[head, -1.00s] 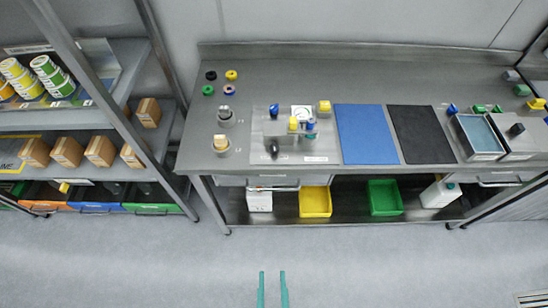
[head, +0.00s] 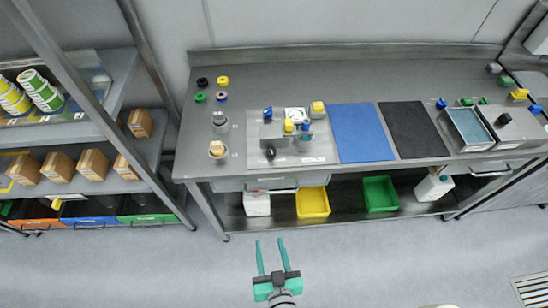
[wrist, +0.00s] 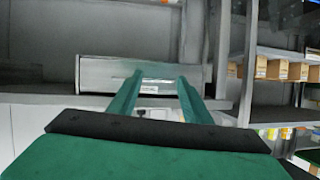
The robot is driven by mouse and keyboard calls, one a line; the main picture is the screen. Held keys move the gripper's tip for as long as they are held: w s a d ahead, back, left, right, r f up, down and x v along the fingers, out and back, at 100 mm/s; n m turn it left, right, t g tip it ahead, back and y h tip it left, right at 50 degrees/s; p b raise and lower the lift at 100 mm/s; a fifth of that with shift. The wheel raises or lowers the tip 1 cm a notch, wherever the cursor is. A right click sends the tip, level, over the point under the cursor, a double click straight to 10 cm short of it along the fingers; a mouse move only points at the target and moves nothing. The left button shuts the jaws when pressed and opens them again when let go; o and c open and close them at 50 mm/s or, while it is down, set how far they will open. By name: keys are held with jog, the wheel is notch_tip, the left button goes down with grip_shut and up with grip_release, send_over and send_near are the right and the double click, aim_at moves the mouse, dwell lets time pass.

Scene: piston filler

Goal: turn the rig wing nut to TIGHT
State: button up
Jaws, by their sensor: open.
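The rig (head: 274,131) stands on a light plate (head: 315,147) on the steel bench, left of the blue mat. It carries small blue and yellow parts and a dark knob at its front. At this size I cannot tell which part is the wing nut or how it is turned. My gripper (head: 269,242) is open and empty, low in front of the bench and well apart from the rig. In the wrist view its two green fingers (wrist: 155,88) point toward a grey drawer front (wrist: 100,75). The rig does not show clearly there.
A blue mat (head: 361,132) and a black mat (head: 414,130) lie right of the rig. A yellow bin (head: 312,202) and a green bin (head: 380,193) stand on the lower shelf. A shelf rack with boxes (head: 92,164) is at left. The floor before the bench is clear.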

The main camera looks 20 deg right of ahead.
jog(key=w+d+r+t+y, duration=0.1)
jog(key=w+d+r+t, duration=0.1)
jog(key=w+d, duration=0.5)
jog(key=n+t+y, duration=0.3)
jog(key=n, duration=0.1)
send_near(273, 156)
jog(key=w, duration=0.6)
jog(key=w+a, duration=0.1)
jog(key=w, duration=0.1)
jog(key=shift+w+r, duration=0.1)
jog(key=shift+w, duration=0.3)
jog(key=c, duration=1)
